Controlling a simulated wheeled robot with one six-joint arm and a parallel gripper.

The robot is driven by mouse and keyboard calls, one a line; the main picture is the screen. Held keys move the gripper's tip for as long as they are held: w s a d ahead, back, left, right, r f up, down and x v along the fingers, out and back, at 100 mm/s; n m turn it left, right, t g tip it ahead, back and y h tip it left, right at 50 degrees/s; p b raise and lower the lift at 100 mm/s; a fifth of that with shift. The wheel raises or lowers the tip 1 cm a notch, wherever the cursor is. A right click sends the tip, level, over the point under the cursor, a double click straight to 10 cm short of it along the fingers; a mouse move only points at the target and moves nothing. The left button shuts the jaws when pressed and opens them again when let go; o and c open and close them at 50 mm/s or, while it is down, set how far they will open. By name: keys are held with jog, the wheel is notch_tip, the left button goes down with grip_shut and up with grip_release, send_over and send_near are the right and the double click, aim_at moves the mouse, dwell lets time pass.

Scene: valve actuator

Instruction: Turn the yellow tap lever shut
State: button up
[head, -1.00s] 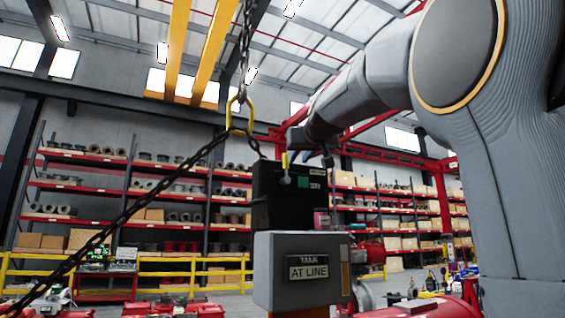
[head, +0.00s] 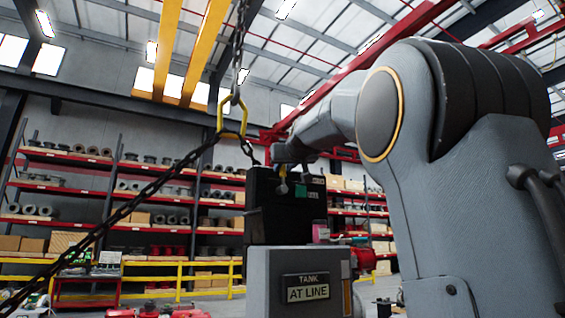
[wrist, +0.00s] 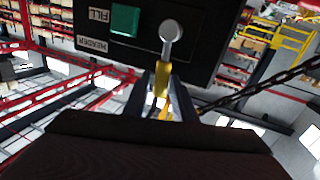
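The yellow tap lever (wrist: 162,80) runs from a round metal pivot (wrist: 171,31) on the face of a black box (wrist: 205,40). In the head view the lever (head: 283,172) is small, pointing up from its pivot on the black box (head: 262,222). My gripper (wrist: 165,88) has one finger on each side of the lever's free end. The fingertips are very close to the lever; whether they press on it I cannot tell. The gripper (head: 285,163) is partly lost against my arm in the head view.
A green square (wrist: 125,20) with "FILL" and "HEADER" labels is beside the pivot. A grey box with a "TANK AT LINE" sign (head: 307,287) stands below the black box. A chain with a yellow link (head: 232,116) hangs close to the left. Shelves (head: 120,190) stand behind.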

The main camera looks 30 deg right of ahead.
jog(key=shift+w+d, duration=0.1)
jog(key=shift+w, duration=0.55)
grip_shut()
